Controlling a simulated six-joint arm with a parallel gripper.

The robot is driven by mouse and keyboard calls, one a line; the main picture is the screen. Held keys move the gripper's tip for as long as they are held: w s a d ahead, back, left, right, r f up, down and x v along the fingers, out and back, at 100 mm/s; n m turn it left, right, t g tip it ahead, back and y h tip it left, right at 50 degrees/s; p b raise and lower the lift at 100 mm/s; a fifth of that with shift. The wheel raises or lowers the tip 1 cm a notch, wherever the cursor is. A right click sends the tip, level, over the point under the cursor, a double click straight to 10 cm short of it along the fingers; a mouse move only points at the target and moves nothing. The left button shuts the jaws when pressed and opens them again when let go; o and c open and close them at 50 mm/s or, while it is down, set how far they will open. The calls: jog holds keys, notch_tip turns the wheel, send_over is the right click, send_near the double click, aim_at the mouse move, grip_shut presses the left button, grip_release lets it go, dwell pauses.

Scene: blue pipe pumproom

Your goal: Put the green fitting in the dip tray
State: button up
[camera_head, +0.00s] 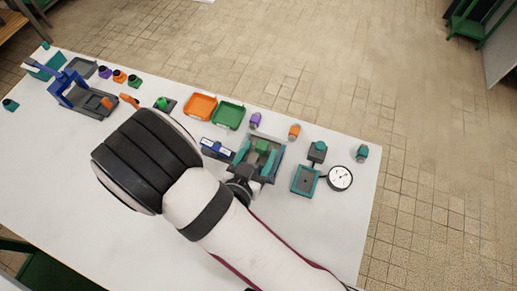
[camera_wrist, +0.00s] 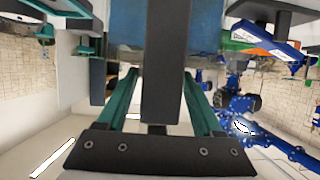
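My gripper (camera_head: 260,153) is over the right-middle of the white table, its two teal fingers spread apart. The dip tray is not clearly identifiable; a grey and dark box-like shape lies partly hidden under my gripper.
An orange tray (camera_head: 200,107) and a green tray (camera_head: 228,115) lie left of my gripper. A purple fitting (camera_head: 255,120), an orange fitting (camera_head: 294,131) and a teal-green fitting (camera_head: 361,152) stand along the far edge. A round gauge (camera_head: 340,178) is at right.

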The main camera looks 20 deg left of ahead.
jog(key=o, duration=0.4)
jog(key=shift+s+r, duration=0.2)
jog(key=shift+r, duration=0.05)
jog(key=v, duration=1.1)
jog(key=shift+s, duration=0.3)
jog(key=shift+r, duration=0.1)
